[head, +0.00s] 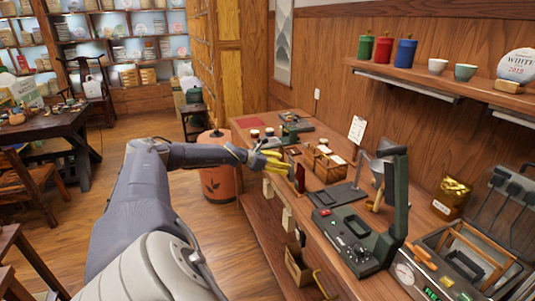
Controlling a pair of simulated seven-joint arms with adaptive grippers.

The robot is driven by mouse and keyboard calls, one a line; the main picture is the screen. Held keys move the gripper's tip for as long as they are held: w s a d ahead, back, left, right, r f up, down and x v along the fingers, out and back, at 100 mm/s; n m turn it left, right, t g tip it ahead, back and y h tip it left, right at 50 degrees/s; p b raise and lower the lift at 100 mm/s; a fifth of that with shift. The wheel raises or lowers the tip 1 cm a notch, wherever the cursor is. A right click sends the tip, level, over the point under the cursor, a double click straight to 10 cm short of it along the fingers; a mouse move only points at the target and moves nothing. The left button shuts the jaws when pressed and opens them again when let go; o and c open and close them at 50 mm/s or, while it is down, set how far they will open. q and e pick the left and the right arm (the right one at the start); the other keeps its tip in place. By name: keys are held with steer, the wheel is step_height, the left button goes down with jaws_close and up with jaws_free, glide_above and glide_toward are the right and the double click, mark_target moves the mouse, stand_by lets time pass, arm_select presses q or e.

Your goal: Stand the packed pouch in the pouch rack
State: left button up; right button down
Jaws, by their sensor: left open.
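My left gripper (268,161) reaches in from the left over the bench's near edge, its yellow fingers apart. A small dark red upright item (300,178) stands just right of the fingertips; I cannot tell if it is the packed pouch, and no contact is clear. A wooden holder (328,172) with pale items in it stands on the bench behind it and may be the pouch rack. A shiny gold pouch (452,198) with a label stands farther right, against the wall side. I cannot make out my right gripper.
A dark green sealer-like machine (357,236) with a raised arm occupies the bench's middle. A machine with a gauge (420,280) is at lower right. A wall shelf (440,84) holds canisters and cups. An orange drum (217,178) stands on the floor.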

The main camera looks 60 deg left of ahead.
arm_select(q)
steer(key=v, duration=0.7)
stand_by(0.3)
stand_by(0.4)
steer(key=shift+c, duration=0.2)
stand_by(1.0)
